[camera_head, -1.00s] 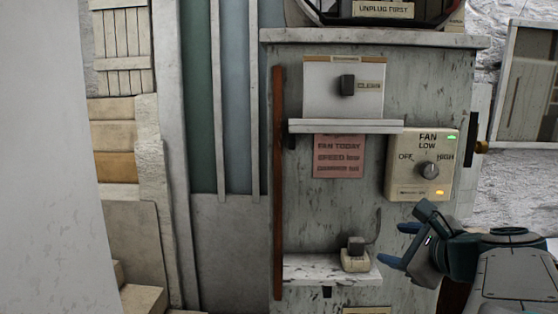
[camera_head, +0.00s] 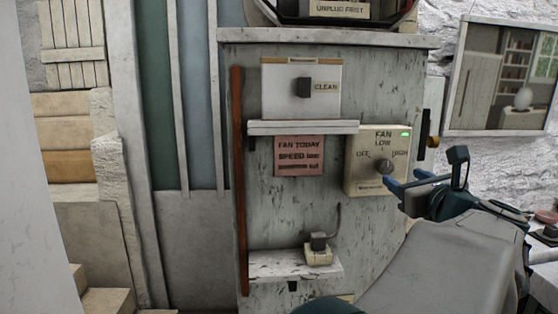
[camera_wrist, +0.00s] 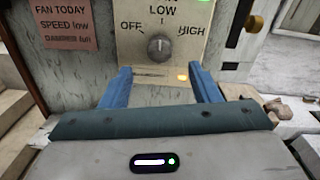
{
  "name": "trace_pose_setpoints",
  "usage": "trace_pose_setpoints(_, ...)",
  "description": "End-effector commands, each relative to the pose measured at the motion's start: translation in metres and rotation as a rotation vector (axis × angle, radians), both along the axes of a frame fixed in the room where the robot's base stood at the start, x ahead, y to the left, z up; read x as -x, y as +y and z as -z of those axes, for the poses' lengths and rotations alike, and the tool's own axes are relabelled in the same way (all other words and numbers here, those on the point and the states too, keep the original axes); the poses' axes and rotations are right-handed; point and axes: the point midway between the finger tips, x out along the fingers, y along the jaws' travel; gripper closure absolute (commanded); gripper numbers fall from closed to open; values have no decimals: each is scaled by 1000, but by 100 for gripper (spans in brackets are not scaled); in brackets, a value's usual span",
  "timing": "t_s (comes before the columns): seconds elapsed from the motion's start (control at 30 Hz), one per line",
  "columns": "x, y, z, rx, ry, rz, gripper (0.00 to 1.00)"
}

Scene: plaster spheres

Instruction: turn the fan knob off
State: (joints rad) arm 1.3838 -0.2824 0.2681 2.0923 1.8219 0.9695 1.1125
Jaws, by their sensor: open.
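The cream fan panel (camera_head: 360,182) is on the grey cabinet, marked FAN, OFF, LOW and HIGH. Its round grey fan knob (camera_head: 384,166) is between OFF at left and HIGH at right, with LOW above. In the wrist view the knob (camera_wrist: 159,47) lies straight ahead, beyond and between the fingertips.
A white shelf (camera_head: 303,127) juts out left of the panel, above a pink note (camera_head: 299,156). A panel with a dark knob marked CLEAN (camera_head: 304,87) is above it. A lower ledge (camera_head: 270,265) holds a plug block (camera_head: 318,253). A dark rod-like fitting (camera_head: 425,127) stands right of the panel.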

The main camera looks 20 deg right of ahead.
Motion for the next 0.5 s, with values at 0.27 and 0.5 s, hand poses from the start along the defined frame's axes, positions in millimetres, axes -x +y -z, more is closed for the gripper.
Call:
trace_pose_setpoints(0.27,-47,-10,-2,-2,0,0,44)
trace_pose_setpoints(0.5,-70,-15,-1,0,1,0,44)
